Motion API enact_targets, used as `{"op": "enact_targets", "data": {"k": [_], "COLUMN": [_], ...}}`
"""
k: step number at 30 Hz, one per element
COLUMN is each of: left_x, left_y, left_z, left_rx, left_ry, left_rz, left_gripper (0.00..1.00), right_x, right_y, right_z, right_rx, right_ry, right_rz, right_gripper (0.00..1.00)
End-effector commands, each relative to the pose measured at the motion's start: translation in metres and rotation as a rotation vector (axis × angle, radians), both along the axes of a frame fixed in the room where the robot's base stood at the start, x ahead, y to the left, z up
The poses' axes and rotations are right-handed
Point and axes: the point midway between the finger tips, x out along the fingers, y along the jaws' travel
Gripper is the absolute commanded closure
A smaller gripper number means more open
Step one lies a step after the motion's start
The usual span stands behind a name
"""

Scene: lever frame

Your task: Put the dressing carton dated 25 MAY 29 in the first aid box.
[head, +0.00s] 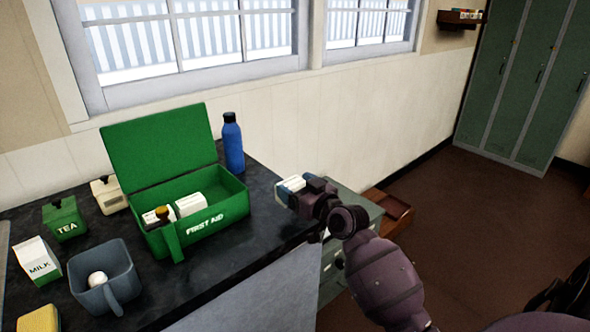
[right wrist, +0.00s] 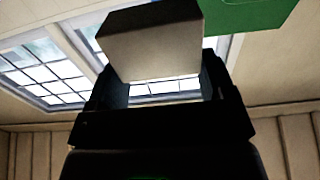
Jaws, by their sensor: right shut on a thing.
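My left gripper is not in view.
A blue bottle (head: 232,145) stands behind the box's right end. A green tea tin (head: 63,217), cream container (head: 108,195), milk carton (head: 37,260) and grey-blue tub (head: 102,282) stand left. The counter's front right (head: 255,250) is clear.

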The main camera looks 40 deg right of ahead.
Motion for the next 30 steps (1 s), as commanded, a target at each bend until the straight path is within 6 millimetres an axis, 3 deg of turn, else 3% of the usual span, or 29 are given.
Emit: {"op": "enact_targets", "data": {"k": [3,9,27,28,30], "left_x": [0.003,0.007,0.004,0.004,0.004], "left_y": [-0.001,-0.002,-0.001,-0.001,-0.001], "left_z": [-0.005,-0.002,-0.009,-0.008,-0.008], "left_rx": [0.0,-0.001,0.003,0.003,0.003], "left_ry": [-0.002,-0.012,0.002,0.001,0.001], "left_rz": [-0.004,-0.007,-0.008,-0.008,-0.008], "left_gripper": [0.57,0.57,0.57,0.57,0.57], "right_x": [0.0,0.0,0.0,0.0,0.0], "right_y": [0.0,0.0,0.0,0.0,0.0], "right_z": [-0.026,-0.046,-0.054,-0.053,-0.053], "right_rx": [0.0,-0.001,-0.002,-0.002,-0.002], "right_ry": [0.006,0.003,0.001,0.001,0.0], "right_rz": [0.003,0.002,0.0,0.0,0.0], "right_gripper": [0.47,0.47,0.47,0.2,0.09]}}
